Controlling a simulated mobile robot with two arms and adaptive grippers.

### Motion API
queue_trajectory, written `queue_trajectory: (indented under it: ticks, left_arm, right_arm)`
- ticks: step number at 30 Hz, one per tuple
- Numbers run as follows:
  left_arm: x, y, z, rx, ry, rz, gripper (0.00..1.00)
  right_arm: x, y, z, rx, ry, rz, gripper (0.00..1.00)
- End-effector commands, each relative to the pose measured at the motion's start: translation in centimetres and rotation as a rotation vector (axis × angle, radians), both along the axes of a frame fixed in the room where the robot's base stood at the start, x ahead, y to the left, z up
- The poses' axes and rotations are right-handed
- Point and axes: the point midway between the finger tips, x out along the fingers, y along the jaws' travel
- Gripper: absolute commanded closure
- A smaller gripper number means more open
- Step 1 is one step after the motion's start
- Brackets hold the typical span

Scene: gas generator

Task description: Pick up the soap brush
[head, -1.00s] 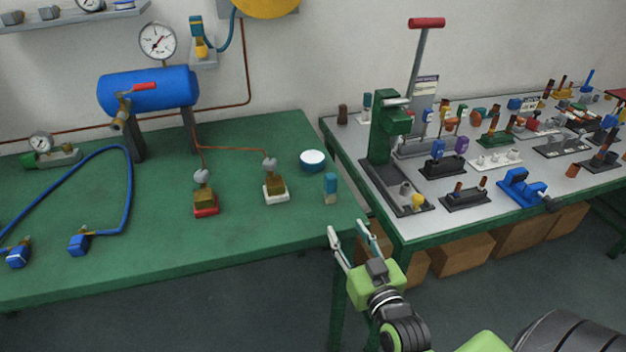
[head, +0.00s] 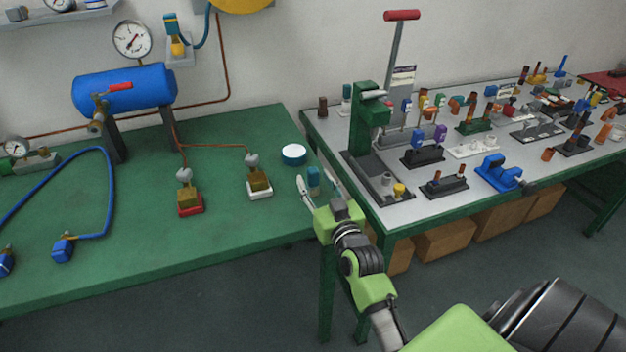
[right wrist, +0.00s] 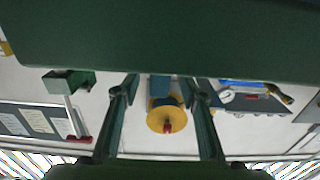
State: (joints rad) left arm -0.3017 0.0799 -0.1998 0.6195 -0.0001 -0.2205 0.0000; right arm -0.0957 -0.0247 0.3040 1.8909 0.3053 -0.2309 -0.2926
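The soap brush (head: 313,178), with a blue-teal body and a pale lower end, stands upright on the green table near its right edge in the head view. My right gripper (head: 316,184) is open, with one finger on each side of the brush and a gap showing. In the right wrist view my open fingers (right wrist: 160,92) flank a bluish upright shape, which seems to be the brush; contact cannot be made out. My left gripper is not in view.
A round blue dish with a white top (head: 293,154) stands just behind and left of the brush. A brass valve on a white base (head: 259,187) is further left. The grey-topped table (head: 400,207) with a green press (head: 364,125) stands close on the right.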

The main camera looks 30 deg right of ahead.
Motion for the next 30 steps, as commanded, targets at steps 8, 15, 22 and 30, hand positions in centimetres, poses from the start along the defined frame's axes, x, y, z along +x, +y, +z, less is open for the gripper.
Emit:
queue_trajectory:
  ticks: [8, 15, 22, 30]
  left_arm:
    - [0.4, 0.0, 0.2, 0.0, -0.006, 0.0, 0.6]
    - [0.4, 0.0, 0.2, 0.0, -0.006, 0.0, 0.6]
    - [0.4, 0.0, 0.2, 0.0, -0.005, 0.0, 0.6]
    - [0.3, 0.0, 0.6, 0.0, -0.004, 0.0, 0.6]
  right_arm:
    - [2.0, -0.5, -0.1, 0.0, 0.001, 0.0, 0.61]
    - [1.9, -0.5, -0.1, 0.0, 0.001, 0.0, 0.87]
    - [1.9, -0.5, 0.0, 0.0, 0.0, 0.0, 1.0]
    - [1.9, -0.4, 0.3, 0.0, 0.001, 0.0, 1.0]
